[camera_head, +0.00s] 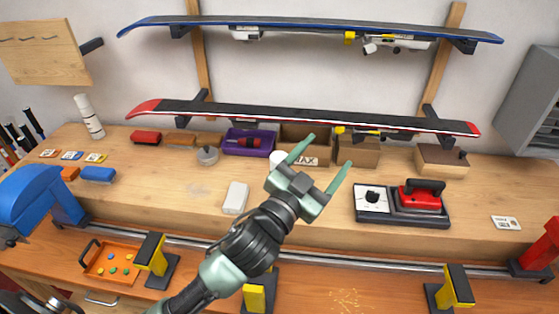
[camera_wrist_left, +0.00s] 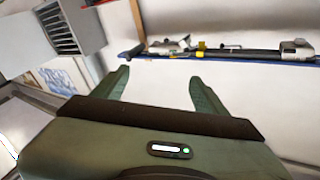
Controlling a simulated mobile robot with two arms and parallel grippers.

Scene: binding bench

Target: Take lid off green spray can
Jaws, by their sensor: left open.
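I cannot make out a green spray can or its lid in either view. My left gripper (camera_head: 328,153) is open and empty, held above the middle of the bench with its fingers pointing up and to the right. In the left wrist view its two fingers (camera_wrist_left: 160,76) are spread with nothing between them; a ski and the wall show beyond. A white cylindrical thing (camera_head: 277,159) is partly hidden behind the left gripper. A white bottle (camera_head: 90,117) stands at the bench's back left. My right gripper is not in view.
Two skis, an upper (camera_head: 310,27) and a lower (camera_head: 250,114), hang on wall brackets above the bench (camera_head: 180,190). A purple bin (camera_head: 232,148) and cardboard boxes line the back. A waxing iron (camera_head: 420,196) sits right; a white block (camera_head: 236,198) lies centre.

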